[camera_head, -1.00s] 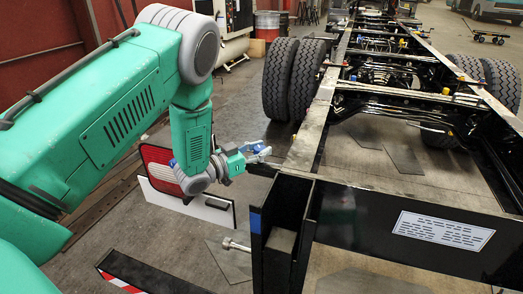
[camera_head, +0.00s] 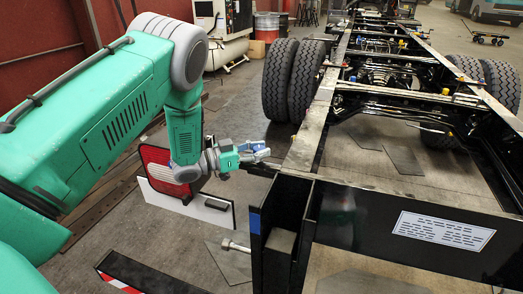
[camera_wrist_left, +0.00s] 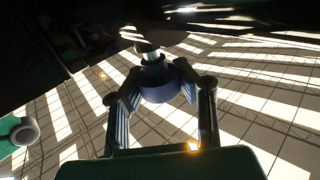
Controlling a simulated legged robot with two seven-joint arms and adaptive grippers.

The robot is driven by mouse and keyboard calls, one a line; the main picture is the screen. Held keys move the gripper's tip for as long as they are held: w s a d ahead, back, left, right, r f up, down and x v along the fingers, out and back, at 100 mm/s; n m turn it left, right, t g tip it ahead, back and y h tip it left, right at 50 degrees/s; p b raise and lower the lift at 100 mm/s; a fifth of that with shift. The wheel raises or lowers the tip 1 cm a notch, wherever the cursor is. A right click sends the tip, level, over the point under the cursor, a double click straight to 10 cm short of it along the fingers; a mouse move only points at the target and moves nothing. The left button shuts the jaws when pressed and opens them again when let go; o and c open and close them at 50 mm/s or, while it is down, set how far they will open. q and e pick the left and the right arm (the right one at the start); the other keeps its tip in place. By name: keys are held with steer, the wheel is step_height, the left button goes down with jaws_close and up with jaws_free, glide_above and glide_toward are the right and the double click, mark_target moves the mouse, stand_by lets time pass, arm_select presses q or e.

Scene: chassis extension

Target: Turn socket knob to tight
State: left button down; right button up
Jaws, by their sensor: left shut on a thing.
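My left gripper (camera_head: 258,152) reaches in from the left beside the left rail of the black chassis (camera_head: 310,135). In the left wrist view, my left gripper (camera_wrist_left: 160,92) has its two fingers closed around the sides of a round, dark bluish knob (camera_wrist_left: 161,88). A lighter cylindrical part of the socket (camera_wrist_left: 150,55) stands out beyond the knob. In the head view the knob is too small and covered by the fingers to make out clearly. Any tight marking cannot be read. My right gripper does not show.
A red-and-white panel (camera_head: 172,172) stands below my left forearm. A silver bolt-like fitting (camera_head: 236,246) sticks out from the chassis's front left corner. Large tyres (camera_head: 292,80) stand beyond the gripper. Open floor (camera_head: 225,115) lies left of the rail.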

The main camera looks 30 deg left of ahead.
arm_select(q)
steer(key=c, duration=1.1)
jaws_free()
steer(key=shift+a, duration=0.1)
steer(key=shift+c, duration=0.2)
steer(key=shift+a, duration=0.1)
steer(key=shift+s+a, duration=0.15)
steer(key=shift+s, duration=0.1)
steer(key=v, duration=1.1)
steer(key=shift+a, duration=0.15)
steer(key=shift+s+f, duration=0.1)
steer(key=shift+s, duration=0.05)
